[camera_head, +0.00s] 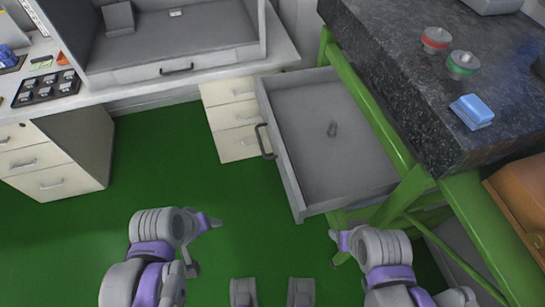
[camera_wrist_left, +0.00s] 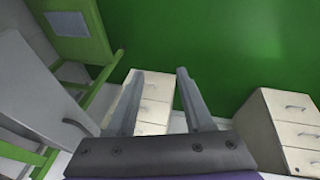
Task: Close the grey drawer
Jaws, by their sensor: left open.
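The grey drawer (camera_head: 281,170) stands pulled out from under the dark stone-topped bench in the head view. Its dark handle (camera_head: 264,141) is on the left-facing front panel.
The bench (camera_head: 400,85) has a green frame (camera_head: 362,98) and carries a red knob (camera_head: 436,38), a green knob (camera_head: 463,63) and a blue block (camera_head: 472,111). Cream drawer cabinets (camera_head: 232,118) stand behind and left. The green floor (camera_head: 160,160) left of the drawer is clear.

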